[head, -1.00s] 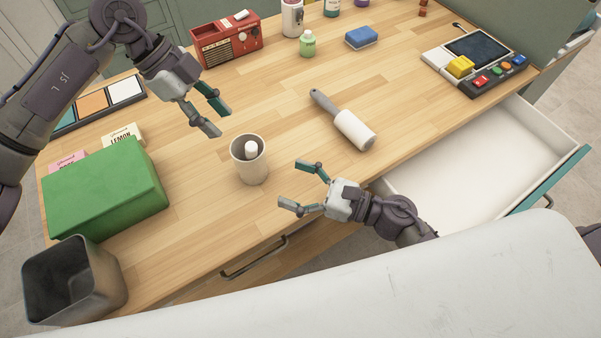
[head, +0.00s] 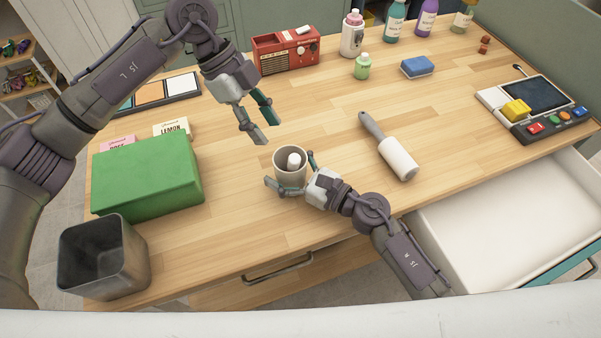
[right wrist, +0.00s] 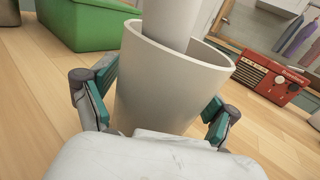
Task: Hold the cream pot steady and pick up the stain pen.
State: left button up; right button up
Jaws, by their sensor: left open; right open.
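The cream pot (head: 283,178) stands upright on the wooden table. The white stain pen (head: 294,160) stands inside it with its top showing; its lower part is hidden. My right gripper (head: 289,174) is open, with one finger on each side of the pot; I cannot tell whether the fingers touch it. In the right wrist view the pot (right wrist: 155,90) fills the space between the fingers, and the pen (right wrist: 182,22) rises from it. My left gripper (head: 265,131) is open and empty, above the table just behind and left of the pot.
A lint roller (head: 397,158) lies right of the pot. A green box (head: 147,178) and a dark bin (head: 103,256) stand at the left. A red radio (head: 286,55) and bottles are at the back. A drawer (head: 480,222) is open at the right.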

jog(key=shift+w+a, duration=0.2)
jog(key=shift+a, duration=0.1)
jog(key=shift+c, duration=0.3)
jog(key=c, duration=1.1)
